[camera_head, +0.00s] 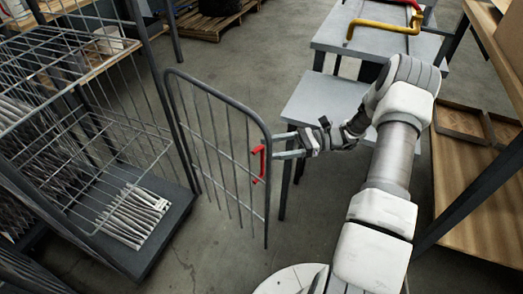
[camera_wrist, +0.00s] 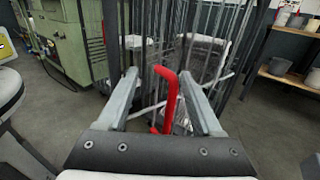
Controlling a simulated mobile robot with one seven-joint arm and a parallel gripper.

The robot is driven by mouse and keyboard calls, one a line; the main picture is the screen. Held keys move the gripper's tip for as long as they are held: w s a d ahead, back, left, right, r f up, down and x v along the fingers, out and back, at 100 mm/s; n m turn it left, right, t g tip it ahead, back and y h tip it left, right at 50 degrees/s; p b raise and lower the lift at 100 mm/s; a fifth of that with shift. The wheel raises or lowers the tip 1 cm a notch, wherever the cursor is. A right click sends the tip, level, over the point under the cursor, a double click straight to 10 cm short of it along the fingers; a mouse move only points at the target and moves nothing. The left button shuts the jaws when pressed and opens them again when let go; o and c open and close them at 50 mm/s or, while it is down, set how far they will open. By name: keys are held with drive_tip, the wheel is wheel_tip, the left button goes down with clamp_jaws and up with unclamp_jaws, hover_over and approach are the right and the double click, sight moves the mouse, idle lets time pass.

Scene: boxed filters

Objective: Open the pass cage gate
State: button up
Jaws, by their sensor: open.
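The pass cage gate (camera_head: 222,150) is a grey barred panel in a rounded frame. It stands swung out from the cage (camera_head: 80,120), so the cage front beside it is open. A red handle (camera_head: 259,163) sits on the gate's free edge. My gripper (camera_head: 276,146) is at that edge, close to the handle. In the wrist view the red handle (camera_wrist: 171,95) shows between the two open fingers (camera_wrist: 158,82). I cannot tell whether either finger touches it. Inside the cage, pale slatted filters (camera_head: 135,215) lie on the dark floor.
A grey table (camera_head: 325,100) stands behind my gripper, with a yellow bar (camera_head: 385,27) on a farther surface. A wooden shelf unit (camera_head: 480,205) is at the right. The concrete floor (camera_head: 225,55) beyond the gate is clear. A green machine (camera_wrist: 65,45) shows in the wrist view.

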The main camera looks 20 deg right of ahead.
drive_tip(key=s+d+r+p, duration=0.1)
drive_tip(key=s+d+r, duration=0.3)
drive_tip(key=d, duration=0.2)
drive_tip(key=shift+s+d+r, duration=0.15)
drive_tip(key=shift+d+r, duration=0.1)
drive_tip(key=shift+d, duration=0.1)
